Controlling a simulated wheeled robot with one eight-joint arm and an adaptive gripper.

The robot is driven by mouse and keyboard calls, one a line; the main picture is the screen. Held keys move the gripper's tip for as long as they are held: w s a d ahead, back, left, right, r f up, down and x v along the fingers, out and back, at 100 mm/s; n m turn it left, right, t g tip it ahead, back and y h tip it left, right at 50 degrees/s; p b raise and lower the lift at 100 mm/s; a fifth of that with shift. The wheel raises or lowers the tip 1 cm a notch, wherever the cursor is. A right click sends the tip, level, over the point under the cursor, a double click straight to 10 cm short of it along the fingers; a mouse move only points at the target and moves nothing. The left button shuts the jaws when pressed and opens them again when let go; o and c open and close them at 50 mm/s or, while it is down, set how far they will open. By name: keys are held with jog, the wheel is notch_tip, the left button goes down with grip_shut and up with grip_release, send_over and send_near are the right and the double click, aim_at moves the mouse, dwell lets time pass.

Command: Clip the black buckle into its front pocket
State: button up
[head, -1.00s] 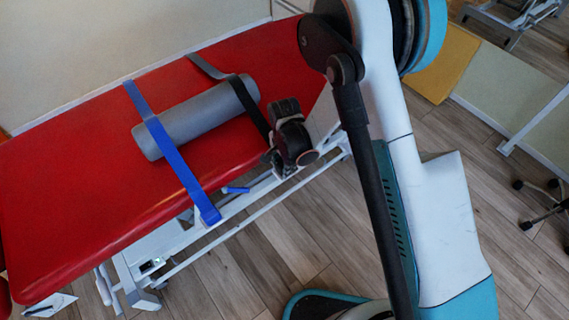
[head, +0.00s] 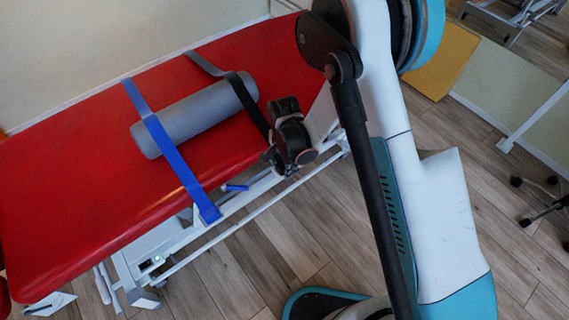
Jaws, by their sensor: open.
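A red treatment table (head: 70,190) carries a grey roll (head: 195,119) with two straps across it. The blue strap (head: 170,150) runs over the roll's left part and down to the table's front edge. The other strap (head: 245,98), grey at the back and black towards the front, passes over the roll's right end and runs down to my gripper. My gripper (head: 277,158) is at the table's front edge, at the lower end of the black strap. The black buckle and its front pocket cannot be made out there; my gripper and wrist cover that spot. Its fingers are hard to see.
The white table frame (head: 240,212) with its long rail runs below the front edge. Wooden floor (head: 260,270) lies open in front. A yellow panel (head: 443,62) and a wheeled stool base (head: 545,200) are at the right.

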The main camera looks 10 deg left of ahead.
jog(key=shift+w+a, duration=0.1)
jog(key=shift+a, duration=0.05)
jog(key=shift+r, duration=0.25)
notch_tip(320, 180, up, 12)
jog(key=shift+f, duration=0.25)
dwell(0.4)
